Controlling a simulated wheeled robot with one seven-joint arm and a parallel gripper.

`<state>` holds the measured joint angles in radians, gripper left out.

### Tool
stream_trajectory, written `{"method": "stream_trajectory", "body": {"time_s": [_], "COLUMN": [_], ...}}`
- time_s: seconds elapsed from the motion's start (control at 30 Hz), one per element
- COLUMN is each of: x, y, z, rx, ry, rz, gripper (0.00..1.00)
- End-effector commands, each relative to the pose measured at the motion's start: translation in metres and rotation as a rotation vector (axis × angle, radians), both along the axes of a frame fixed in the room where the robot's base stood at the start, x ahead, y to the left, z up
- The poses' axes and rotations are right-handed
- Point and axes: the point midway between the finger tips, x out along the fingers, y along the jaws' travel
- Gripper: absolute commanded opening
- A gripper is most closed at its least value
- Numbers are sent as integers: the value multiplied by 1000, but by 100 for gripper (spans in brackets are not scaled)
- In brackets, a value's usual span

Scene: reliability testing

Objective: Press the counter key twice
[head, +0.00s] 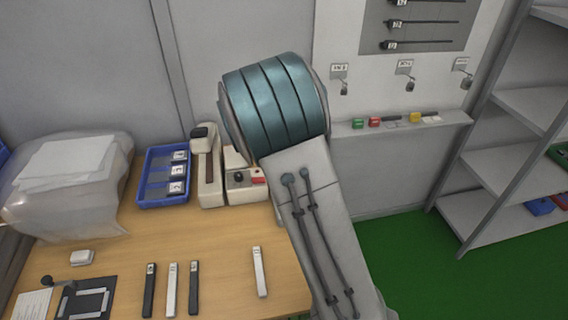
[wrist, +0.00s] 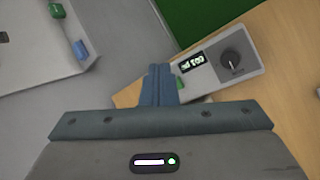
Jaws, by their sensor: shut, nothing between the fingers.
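A light grey box with a lit display (wrist: 192,61) and a dark round knob (wrist: 233,63) lies just beyond my gripper in the wrist view. A small green part (wrist: 181,83), possibly the counter key, shows on its near end, partly hidden by my fingers. My gripper (wrist: 160,70) is shut and empty, its tips beside that end of the box. I cannot tell whether they touch it. In the head view my arm hides the gripper. A white box with a black knob (head: 239,176) and a red key (head: 258,180) stands left of my arm.
A blue tray (head: 141,190) with labelled pieces and a tall device (head: 210,180) stand on the wooden table (head: 215,262). Several dark and light bars lie nearer the front. A wall ledge (head: 352,130) with coloured blocks and grey shelves (head: 500,185) are to the right.

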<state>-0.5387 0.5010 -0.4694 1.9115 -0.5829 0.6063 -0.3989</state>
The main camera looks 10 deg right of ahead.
Motion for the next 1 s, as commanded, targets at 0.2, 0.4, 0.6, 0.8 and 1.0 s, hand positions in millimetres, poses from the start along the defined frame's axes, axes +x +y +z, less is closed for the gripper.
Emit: {"method": "stream_trajectory", "body": {"time_s": [0.2, 0.4, 0.6, 0.8, 1.0], "x": [-68, -133, -200, -259, -291], "y": [-11, -10, -2, 10, 17], "z": [45, 79, 106, 118, 120], "rx": [239, 422, 574, 681, 734], "ry": [-56, -99, -141, -181, -204], "rz": [-257, -455, -630, -772, -853], "gripper": [0, 0, 0, 0, 0]}}
